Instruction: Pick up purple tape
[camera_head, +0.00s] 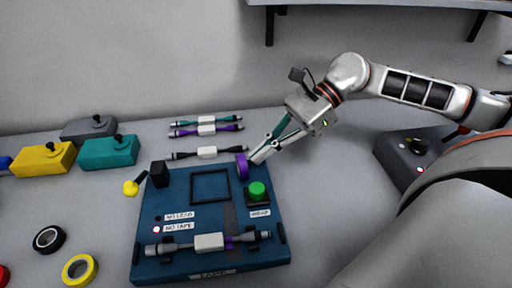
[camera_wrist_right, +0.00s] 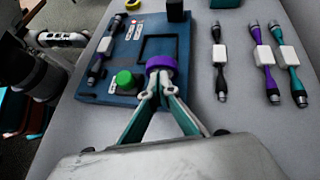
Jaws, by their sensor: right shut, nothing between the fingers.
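The purple tape (camera_head: 242,167) is a small roll at the upper right edge of the blue board (camera_head: 140,268). It also shows in the right wrist view (camera_wrist_right: 161,63), right in front of my fingertips. My right gripper (camera_head: 256,160) reaches down from the upper right, with its tips at the tape's right side. It also shows in the right wrist view (camera_wrist_right: 155,88). Its fingers are shut with nothing between them; whether the tips touch the roll I cannot tell. The tips partly cover the tape in the wrist view. My left gripper is not in view.
A green button (camera_head: 257,190) sits on the board just below the tape. A cable (camera_head: 209,243) lies across the board's front. Several cables (camera_head: 207,126) lie behind it. Black tape (camera_head: 49,240) and yellow tape (camera_head: 80,270) lie left. A dark box (camera_head: 400,153) stands right.

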